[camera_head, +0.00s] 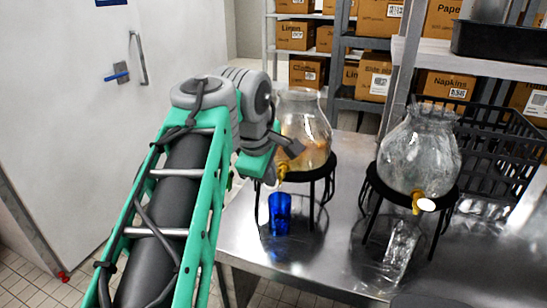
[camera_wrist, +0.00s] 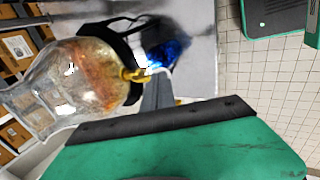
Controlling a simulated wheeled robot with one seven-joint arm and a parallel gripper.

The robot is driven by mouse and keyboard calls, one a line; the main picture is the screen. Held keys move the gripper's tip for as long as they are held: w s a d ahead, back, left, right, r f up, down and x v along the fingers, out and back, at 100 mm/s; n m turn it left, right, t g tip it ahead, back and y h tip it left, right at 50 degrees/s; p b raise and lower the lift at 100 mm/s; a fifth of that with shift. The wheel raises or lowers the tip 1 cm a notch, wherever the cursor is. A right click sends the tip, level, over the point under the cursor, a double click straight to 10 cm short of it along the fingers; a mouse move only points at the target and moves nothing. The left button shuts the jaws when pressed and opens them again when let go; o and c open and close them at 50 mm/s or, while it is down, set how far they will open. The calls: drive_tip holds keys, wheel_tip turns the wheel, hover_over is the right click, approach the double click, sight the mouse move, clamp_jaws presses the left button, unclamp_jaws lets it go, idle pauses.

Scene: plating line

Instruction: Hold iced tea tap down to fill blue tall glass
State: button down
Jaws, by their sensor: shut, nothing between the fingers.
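A glass dispenser with amber drink (camera_head: 304,125) stands on a black wire stand (camera_head: 322,172) on the steel counter. Its yellow tap (camera_head: 282,171) faces front. The blue tall glass (camera_head: 280,213) stands upright on the counter below that tap. In the wrist view, the tap (camera_wrist: 135,75) and the blue glass (camera_wrist: 163,52) show close together. My gripper (camera_head: 291,148) is shut and empty, with its fingertips just above and beside the tap. I cannot tell whether they touch it. The level inside the glass is hidden, and I cannot make out a clear stream.
A second dispenser (camera_head: 420,150) with clear content stands on a black stand to the right. A clear glass (camera_head: 400,243) is near its front legs. A black crate (camera_head: 500,140) is behind it. Shelves with cardboard boxes (camera_head: 375,80) are at the back.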

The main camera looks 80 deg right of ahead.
idle(0.4)
drive_tip(key=shift+r+p, duration=0.8)
drive_tip(key=shift+p, duration=0.1)
wheel_tip(320, 180, up, 14)
drive_tip(key=a+p, duration=0.3)
drive_tip(key=p, duration=0.6)
drive_tip(key=shift+w+f, duration=0.15)
